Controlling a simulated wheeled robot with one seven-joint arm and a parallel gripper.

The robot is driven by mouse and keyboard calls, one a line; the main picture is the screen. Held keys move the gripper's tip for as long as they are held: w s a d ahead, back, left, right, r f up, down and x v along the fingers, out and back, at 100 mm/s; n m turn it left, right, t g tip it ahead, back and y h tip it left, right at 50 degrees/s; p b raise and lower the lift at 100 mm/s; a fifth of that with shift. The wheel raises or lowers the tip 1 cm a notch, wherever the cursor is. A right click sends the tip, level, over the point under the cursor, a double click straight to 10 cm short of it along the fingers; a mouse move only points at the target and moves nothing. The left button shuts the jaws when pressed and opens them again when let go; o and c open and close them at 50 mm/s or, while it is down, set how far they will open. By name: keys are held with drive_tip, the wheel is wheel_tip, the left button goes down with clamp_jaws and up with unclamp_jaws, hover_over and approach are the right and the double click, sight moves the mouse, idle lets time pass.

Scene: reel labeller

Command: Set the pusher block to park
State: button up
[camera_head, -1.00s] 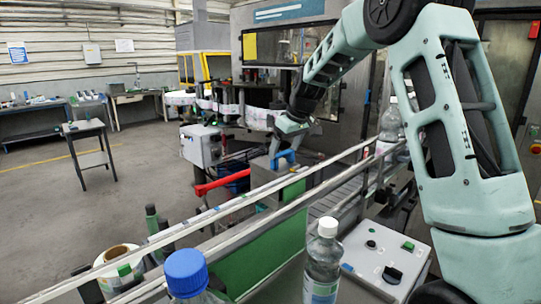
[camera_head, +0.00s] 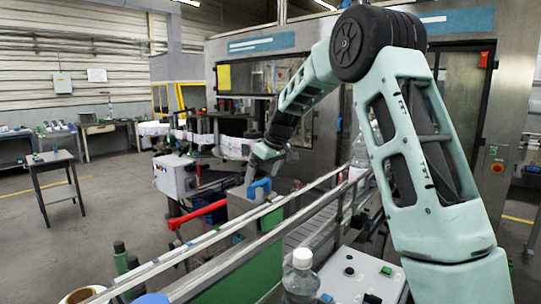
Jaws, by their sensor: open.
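My gripper (camera_head: 257,165) is at the end of my arm, which reaches in from the right across the rails. It is small in the view and hangs just above a blue handle-like part (camera_head: 260,187) on a grey box beside the conveyor. It looks empty, and I cannot tell whether it touches that part. A red lever-like bar (camera_head: 196,234) slants to the left of the grey box. No part can be surely picked out as the pusher block; the blue part may belong to it.
Metal guide rails (camera_head: 225,238) run diagonally across the front. A clear bottle (camera_head: 301,280) stands at the front, near a control box (camera_head: 355,277) with buttons. Another bottle (camera_head: 358,155) is behind my arm. Open floor (camera_head: 100,220) lies at the left, with a small table (camera_head: 50,160).

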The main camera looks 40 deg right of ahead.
drive_tip(key=b+v, duration=0.3)
drive_tip(key=v, duration=1.3)
drive_tip(key=shift+r+b, duration=0.4)
drive_tip(key=shift+s+d, duration=0.1)
